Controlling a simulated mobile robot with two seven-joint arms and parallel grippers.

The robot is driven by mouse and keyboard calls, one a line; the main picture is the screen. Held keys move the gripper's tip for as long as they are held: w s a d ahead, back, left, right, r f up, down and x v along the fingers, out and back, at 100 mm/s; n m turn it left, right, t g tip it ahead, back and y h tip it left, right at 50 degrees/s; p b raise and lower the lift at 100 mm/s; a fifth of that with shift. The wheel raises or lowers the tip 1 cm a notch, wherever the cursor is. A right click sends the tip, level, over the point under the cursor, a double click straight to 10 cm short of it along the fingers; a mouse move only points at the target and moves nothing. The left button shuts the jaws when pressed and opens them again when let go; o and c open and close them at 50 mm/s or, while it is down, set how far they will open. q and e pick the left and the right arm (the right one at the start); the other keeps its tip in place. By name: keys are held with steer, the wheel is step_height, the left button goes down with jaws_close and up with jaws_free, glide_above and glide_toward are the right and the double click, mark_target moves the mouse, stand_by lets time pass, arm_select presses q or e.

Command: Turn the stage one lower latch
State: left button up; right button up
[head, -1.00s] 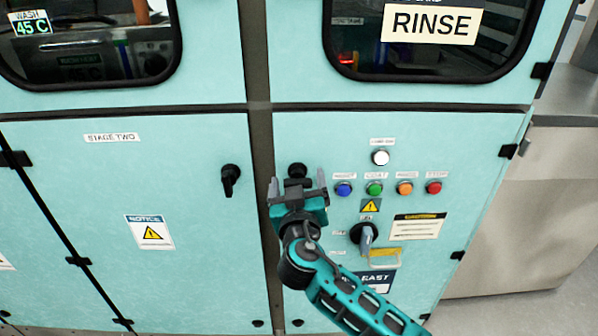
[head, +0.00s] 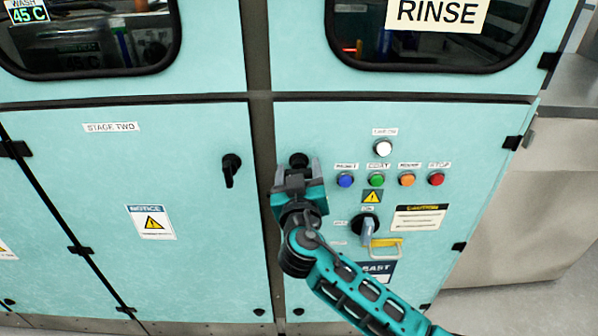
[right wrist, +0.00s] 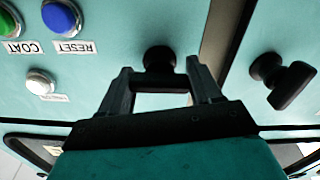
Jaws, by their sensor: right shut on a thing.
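The black latch (head: 299,160) is near the upper left corner of the right-hand lower door, its round base showing above my right gripper (head: 297,174). In the right wrist view the latch (right wrist: 159,60) shows between and beyond the fingertips of my gripper (right wrist: 160,75). The fingers stand apart on either side of it and are shut on it. My left gripper is not in view.
A second black latch (head: 230,170) is on the stage two door, handle pointing down; it also shows in the right wrist view (right wrist: 282,82). Right of my gripper are several coloured buttons (head: 377,180), a rotary switch (head: 367,228) and a yellow padlock (head: 386,244).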

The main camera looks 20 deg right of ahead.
steer(key=shift+c, duration=0.4)
steer(key=m+b, duration=0.1)
steer(key=b, duration=0.1)
steer(key=shift+f+b, duration=0.3)
steer(key=shift+m+b, duration=0.3)
steer(key=shift+b, duration=0.2)
steer(key=shift+r+m+b, duration=0.15)
steer(key=shift+m+b, duration=0.35)
steer(key=shift+b, duration=0.15)
steer(key=shift+c, duration=0.2)
steer(key=shift+r, duration=0.2)
steer(key=o, duration=1.1)
steer(key=shift+c, duration=0.2)
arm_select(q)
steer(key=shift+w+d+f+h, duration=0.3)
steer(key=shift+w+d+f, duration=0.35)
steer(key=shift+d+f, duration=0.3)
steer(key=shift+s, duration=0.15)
